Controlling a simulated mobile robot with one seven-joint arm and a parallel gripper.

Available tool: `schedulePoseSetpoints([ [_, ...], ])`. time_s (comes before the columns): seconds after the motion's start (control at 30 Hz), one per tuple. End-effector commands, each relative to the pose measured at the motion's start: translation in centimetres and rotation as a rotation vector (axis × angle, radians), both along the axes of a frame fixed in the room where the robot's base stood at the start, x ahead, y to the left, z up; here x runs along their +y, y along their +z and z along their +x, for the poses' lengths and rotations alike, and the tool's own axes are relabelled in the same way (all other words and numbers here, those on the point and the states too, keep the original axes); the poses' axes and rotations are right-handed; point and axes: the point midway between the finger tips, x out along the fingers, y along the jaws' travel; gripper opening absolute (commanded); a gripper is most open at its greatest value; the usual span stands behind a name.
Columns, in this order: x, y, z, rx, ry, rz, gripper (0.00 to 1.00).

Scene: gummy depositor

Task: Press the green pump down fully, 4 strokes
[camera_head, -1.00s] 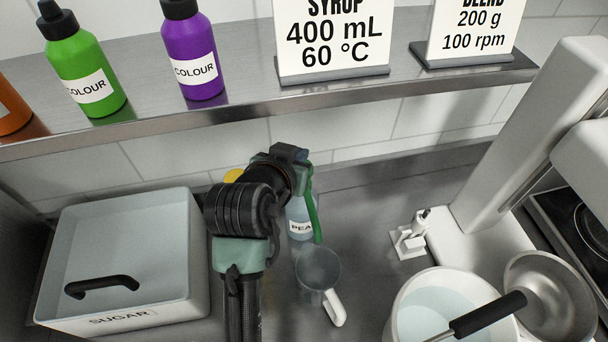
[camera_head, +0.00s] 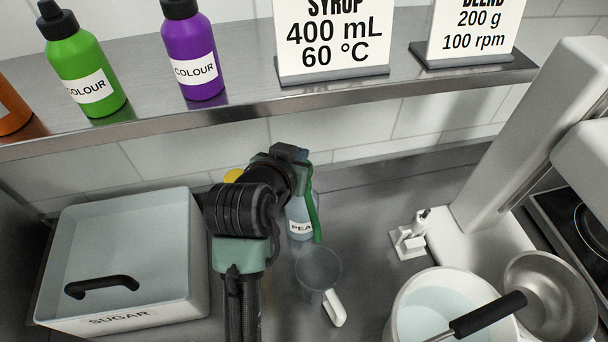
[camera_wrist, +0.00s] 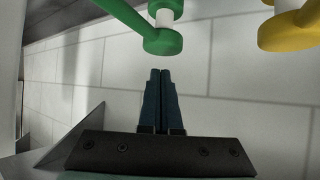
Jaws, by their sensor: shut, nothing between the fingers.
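The green pump (camera_wrist: 163,42) shows at the top of the wrist view, with a round green end, a pale stem and a green spout running to the upper left. In the head view its green spout (camera_head: 313,214) hangs beside a clear blue bottle (camera_head: 299,228) with a partly visible "PEA" label. My gripper (camera_wrist: 160,72) is shut and empty. Its fingertips point at the round green end and look very close to it; I cannot tell whether they touch. In the head view my wrist covers the top of the pump, and the fingertips are hidden.
A yellow pump (camera_wrist: 288,32) is beside the green one, mostly hidden in the head view. A clear jug (camera_head: 318,268) stands in front of the bottle. A sugar bin (camera_head: 190,295) is at left, a white pot (camera_head: 398,310) at right. A metal shelf (camera_head: 235,113) runs behind.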

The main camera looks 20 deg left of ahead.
Motion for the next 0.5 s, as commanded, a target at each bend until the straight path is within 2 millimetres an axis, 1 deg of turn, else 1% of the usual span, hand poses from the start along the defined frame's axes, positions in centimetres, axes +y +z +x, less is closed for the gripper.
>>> schedulePoseSetpoints([
  [0.27,-0.01,-0.14,0.0,0.0,0.0,0.0,0.0],
  [0.5,-0.02,-0.86,-0.01,0.001,0.0,0.0,0.0],
])
